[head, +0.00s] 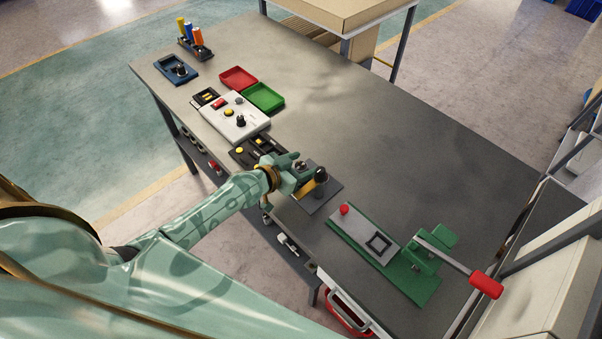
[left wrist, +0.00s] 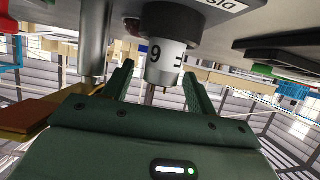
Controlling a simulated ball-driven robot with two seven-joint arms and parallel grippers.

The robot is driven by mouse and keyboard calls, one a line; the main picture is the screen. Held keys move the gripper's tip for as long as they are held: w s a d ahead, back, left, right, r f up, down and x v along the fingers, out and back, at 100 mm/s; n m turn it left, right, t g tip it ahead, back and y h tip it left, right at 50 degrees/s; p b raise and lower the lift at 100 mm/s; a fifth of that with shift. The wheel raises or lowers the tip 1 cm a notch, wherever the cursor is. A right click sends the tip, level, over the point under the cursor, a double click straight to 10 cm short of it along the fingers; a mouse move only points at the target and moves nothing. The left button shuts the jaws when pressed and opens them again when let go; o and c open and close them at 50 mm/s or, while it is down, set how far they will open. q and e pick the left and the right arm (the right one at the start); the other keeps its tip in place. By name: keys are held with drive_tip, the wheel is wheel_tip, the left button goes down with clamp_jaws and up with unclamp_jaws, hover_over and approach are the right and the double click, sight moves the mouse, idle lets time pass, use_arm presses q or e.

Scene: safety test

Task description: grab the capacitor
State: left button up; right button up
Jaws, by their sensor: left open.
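The capacitor (left wrist: 165,62) shows in the left wrist view as a light grey cylinder with dark markings and thin leads, coming out of a black round part (left wrist: 168,20). In the head view a dark upright cylinder (head: 321,174) stands at that spot on a dark grey plate (head: 325,197). My left gripper (head: 303,178) is open beside it at the table's near edge. In the left wrist view its two fingers (left wrist: 158,80) stand on either side of the capacitor; I cannot tell whether they touch it. My right gripper is not in view.
A metal post (left wrist: 93,38) and an orange-yellow piece (left wrist: 50,108) are close to the gripper. A green fixture (head: 390,255) with a red-handled lever (head: 486,284) stands to the right. A white board (head: 235,122), red tray (head: 238,78) and green tray (head: 264,97) lie behind. The table's far middle is clear.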

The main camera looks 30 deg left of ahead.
use_arm(q)
drive_tip(key=shift+x, duration=0.95)
drive_tip(key=shift+s, duration=0.1)
drive_tip(key=c, duration=1.1)
